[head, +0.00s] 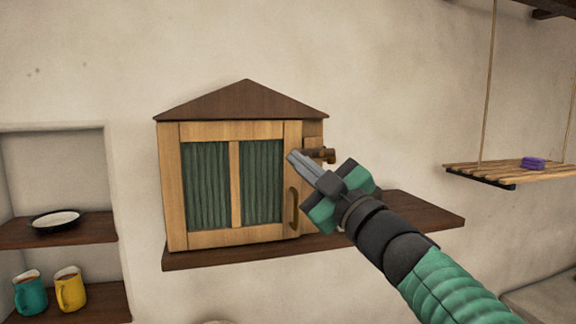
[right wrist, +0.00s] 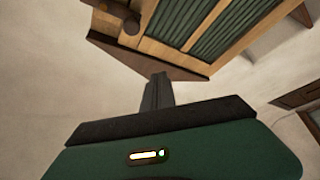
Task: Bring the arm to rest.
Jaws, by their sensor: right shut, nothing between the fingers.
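My right gripper (head: 292,157) is shut and empty in the head view. It is raised in front of the right edge of a small wooden cabinet (head: 237,184), just left of the wooden latch (head: 320,155) in the picture. The cabinet has a dark peaked roof and a door with green ribbed panels, and the door looks closed. In the right wrist view the shut fingers (right wrist: 157,80) point toward the cabinet (right wrist: 185,42), with nothing between them. I cannot tell whether the fingertips touch the cabinet. My left gripper is in neither view.
The cabinet stands on a dark wall shelf (head: 410,206) that runs on to the right. A wall niche (head: 60,232) at left holds a plate (head: 56,219) and two mugs. A hanging slatted shelf (head: 490,173) at right bears a purple item (head: 533,163).

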